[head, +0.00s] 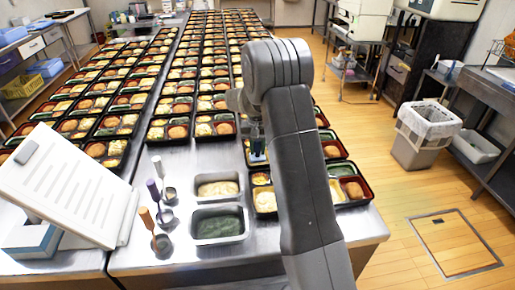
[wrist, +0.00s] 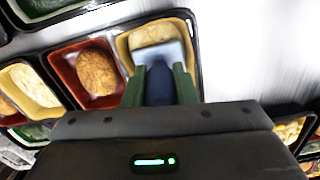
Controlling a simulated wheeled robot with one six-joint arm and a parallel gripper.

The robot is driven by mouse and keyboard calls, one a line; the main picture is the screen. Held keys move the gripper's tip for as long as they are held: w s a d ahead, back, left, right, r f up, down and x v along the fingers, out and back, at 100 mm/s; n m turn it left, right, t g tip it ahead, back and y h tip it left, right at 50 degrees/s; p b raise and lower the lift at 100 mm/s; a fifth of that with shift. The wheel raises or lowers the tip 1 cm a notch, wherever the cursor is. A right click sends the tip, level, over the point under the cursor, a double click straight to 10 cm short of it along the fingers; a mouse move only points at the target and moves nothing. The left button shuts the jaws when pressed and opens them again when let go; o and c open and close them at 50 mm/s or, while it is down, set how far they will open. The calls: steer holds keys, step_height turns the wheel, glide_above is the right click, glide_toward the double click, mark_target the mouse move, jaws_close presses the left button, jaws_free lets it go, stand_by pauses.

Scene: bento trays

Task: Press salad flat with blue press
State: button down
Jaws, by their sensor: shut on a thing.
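My gripper (wrist: 160,85) is shut on the dark blue handle of the blue press (wrist: 165,54), whose pale flat plate points away from the fingers. The plate is at the yellow compartment of a black tray, over the near part of the pale salad (wrist: 152,34). I cannot tell how firmly it touches. Part of the salad is hidden under the plate and fingers. In the head view my gripper (head: 254,130) and the press (head: 257,149) are beside my arm, low over the near trays, and my arm hides part of them.
A pan of pale salad (head: 217,178) and a pan of dark green food (head: 219,209) stand on the steel table. Left of them are a purple-handled tool (head: 154,190) and an orange-handled tool (head: 147,219). A white slanted panel (head: 70,185) stands further left. Rows of filled trays cover the table behind.

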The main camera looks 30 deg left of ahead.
steer(key=shift+r+p, duration=2.55)
steer(key=shift+r, duration=1.45)
